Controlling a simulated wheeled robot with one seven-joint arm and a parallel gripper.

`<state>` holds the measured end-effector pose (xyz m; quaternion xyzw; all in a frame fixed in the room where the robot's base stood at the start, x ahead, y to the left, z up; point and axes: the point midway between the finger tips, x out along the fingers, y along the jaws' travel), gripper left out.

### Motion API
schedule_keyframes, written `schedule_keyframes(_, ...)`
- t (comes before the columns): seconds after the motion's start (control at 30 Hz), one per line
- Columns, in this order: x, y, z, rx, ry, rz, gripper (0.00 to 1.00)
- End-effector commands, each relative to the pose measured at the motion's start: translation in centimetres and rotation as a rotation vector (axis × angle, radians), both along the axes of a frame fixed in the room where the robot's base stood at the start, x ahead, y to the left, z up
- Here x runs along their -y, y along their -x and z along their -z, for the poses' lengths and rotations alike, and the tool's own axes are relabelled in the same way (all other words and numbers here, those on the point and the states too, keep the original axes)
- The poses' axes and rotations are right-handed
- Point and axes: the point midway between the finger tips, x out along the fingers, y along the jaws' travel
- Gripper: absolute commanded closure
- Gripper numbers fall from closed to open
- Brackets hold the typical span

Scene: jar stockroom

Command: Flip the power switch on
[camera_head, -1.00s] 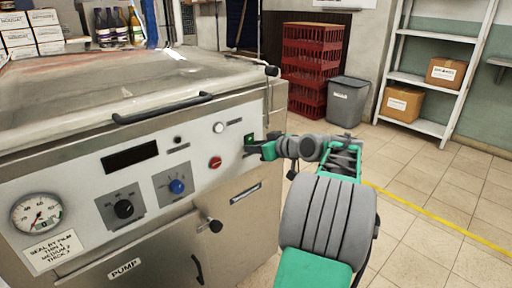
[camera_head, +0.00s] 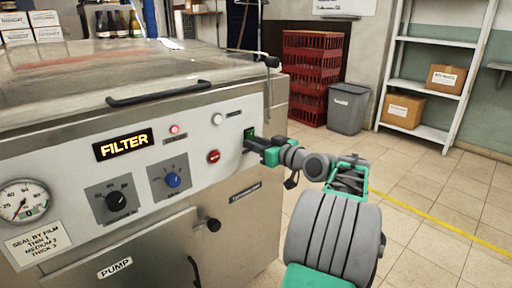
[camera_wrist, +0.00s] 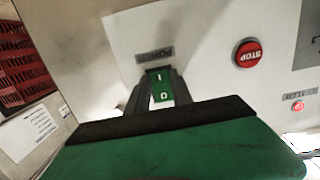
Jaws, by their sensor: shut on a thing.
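The power switch (camera_head: 249,133) is a small green rocker on the right of the machine's front panel. In the wrist view the switch (camera_wrist: 160,84) shows white "I" and "O" marks. My gripper (camera_head: 255,143) is at the switch, its dark fingers on either side of it and shut on it. The fingers hide the switch's edges, and I cannot tell its tilt. The display (camera_head: 124,145) is lit and reads "FILTER". A small red lamp (camera_head: 174,129) beside it glows.
The red stop button (camera_head: 213,157) is just left of my gripper. Two knobs, a gauge (camera_head: 23,202) and a lid handle (camera_head: 158,93) are on the machine. Red crates (camera_head: 312,80), a grey bin (camera_head: 347,108) and a shelf (camera_head: 416,131) stand behind. Tiled floor at right is clear.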

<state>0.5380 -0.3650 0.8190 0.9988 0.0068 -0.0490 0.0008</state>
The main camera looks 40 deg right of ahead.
Motion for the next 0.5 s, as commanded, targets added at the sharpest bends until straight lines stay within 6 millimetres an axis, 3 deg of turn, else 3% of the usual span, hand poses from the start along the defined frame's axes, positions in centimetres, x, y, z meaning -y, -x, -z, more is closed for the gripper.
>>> schedule_keyframes(0.03, 0.01, 0.00, -0.01, 0.000, -0.001, 0.000, 1.00)
schedule_keyframes(0.07, 0.01, 0.00, -0.01, 0.000, -0.001, 0.000, 0.72)
schedule_keyframes(0.1, 0.01, 0.00, -0.01, 0.000, -0.001, 0.000, 0.69)
schedule_keyframes(0.33, 0.00, -0.01, 0.00, -0.001, -0.001, 0.000, 0.51)
schedule_keyframes(0.5, -0.01, -0.01, 0.00, -0.001, -0.001, 0.000, 0.51)
